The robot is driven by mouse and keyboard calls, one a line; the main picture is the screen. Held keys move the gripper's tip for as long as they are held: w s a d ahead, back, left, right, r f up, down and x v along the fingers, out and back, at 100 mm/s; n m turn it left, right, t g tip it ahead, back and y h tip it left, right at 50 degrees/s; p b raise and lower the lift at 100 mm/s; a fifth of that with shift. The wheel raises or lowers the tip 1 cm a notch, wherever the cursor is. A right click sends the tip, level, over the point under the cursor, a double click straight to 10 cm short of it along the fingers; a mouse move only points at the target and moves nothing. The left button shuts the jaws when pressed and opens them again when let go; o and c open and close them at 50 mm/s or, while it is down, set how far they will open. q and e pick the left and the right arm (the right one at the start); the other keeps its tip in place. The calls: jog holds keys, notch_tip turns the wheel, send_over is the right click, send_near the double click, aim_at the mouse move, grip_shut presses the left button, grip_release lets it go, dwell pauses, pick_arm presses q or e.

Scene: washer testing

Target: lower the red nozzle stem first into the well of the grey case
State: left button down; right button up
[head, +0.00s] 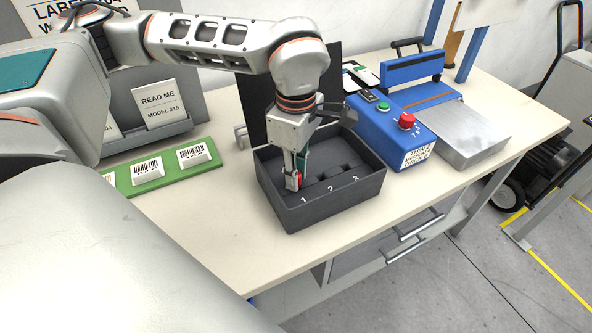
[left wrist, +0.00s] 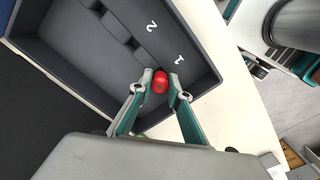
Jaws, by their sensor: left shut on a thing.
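The dark grey case (head: 345,204) stands open on the table, with numbers 1, 2 and 3 along its inside and recessed wells in its floor. In the left wrist view the case (left wrist: 70,36) fills the upper left, with the numbers 1 and 2 showing. My left gripper (head: 295,181) points down inside the case near number 1. It is shut on the red nozzle (left wrist: 160,81), which sits between the fingertips; a bit of its red shows in the head view (head: 300,176). The nozzle's stem is hidden, and I cannot tell whether it touches a well. My right gripper is not in view.
A blue control box (head: 391,133) with a red button stands right of the case. A metal block (head: 466,133) lies beyond it. A green strip (head: 165,168) with barcode labels lies at left. The table front (head: 230,250) is clear.

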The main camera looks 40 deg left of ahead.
pick_arm(q)
jog(key=shift+f, duration=0.45)
dwell(0.6)
jog(key=c, duration=1.8)
grip_release()
notch_tip(320, 180, up, 12)
